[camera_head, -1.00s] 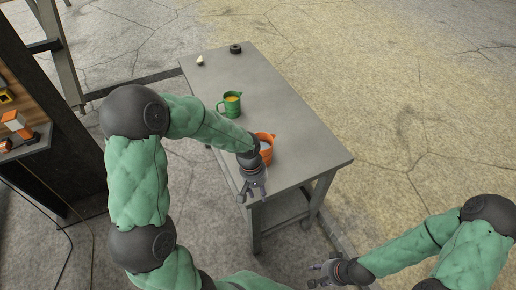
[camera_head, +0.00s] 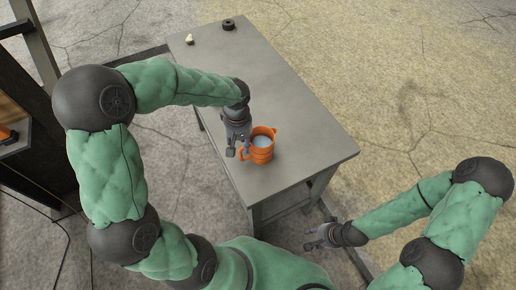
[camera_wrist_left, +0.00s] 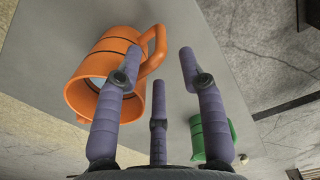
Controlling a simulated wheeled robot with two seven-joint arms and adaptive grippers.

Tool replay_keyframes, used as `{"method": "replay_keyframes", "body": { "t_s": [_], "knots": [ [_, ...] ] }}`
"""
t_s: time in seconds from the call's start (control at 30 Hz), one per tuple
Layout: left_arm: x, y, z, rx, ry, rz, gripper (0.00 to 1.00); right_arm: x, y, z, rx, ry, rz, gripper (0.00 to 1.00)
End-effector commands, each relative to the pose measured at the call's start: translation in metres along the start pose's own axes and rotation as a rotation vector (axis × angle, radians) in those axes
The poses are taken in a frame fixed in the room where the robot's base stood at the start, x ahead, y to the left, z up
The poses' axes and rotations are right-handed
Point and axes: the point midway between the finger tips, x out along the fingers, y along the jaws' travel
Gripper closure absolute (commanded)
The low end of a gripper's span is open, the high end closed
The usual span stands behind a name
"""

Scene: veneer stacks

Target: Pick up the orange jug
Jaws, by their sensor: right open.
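The orange jug (camera_head: 263,152) stands upright near the front edge of the grey table, with pale contents inside. My left gripper (camera_head: 238,151) is just left of the jug, at its handle side. In the left wrist view the jug (camera_wrist_left: 88,90) is at upper left, and its handle appears between the spread fingers of my left gripper (camera_wrist_left: 159,60). The left gripper is open and empty; I cannot tell whether a finger touches the jug. My right gripper (camera_head: 318,238) is open and empty, low beside the table's near right side.
The grey table (camera_head: 300,120) is clear to the right of the jug. A green jug (camera_wrist_left: 208,138) shows in the left wrist view; my left arm hides it in the head view. A small pale object (camera_head: 189,40) and a black ring (camera_head: 228,23) lie at the far end.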

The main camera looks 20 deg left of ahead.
Motion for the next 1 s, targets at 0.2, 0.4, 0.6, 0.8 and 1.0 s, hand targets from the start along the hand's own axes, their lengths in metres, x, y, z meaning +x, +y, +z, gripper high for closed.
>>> {"method": "replay_keyframes", "body": {
  "t_s": [0.2,0.4,0.6,0.8,1.0],
  "knots": [
    [0.020,-0.003,0.004,0.000,-0.002,0.000,0.60,0.007,0.002,-0.001,0.000,0.000,0.000,0.57],
    [0.047,-0.005,0.007,-0.001,-0.002,0.001,0.60,0.014,0.005,-0.001,0.000,0.000,0.000,0.57],
    [0.053,-0.005,0.006,0.001,0.000,0.003,0.60,0.015,0.005,-0.001,0.000,0.000,0.000,0.57],
    [0.053,-0.005,0.006,0.000,0.000,0.003,0.71,0.014,0.005,-0.001,0.000,0.001,0.000,0.57],
    [0.053,-0.004,0.006,0.000,0.000,0.003,1.00,0.014,0.005,-0.001,0.000,0.000,0.000,0.57]
  ]
}}
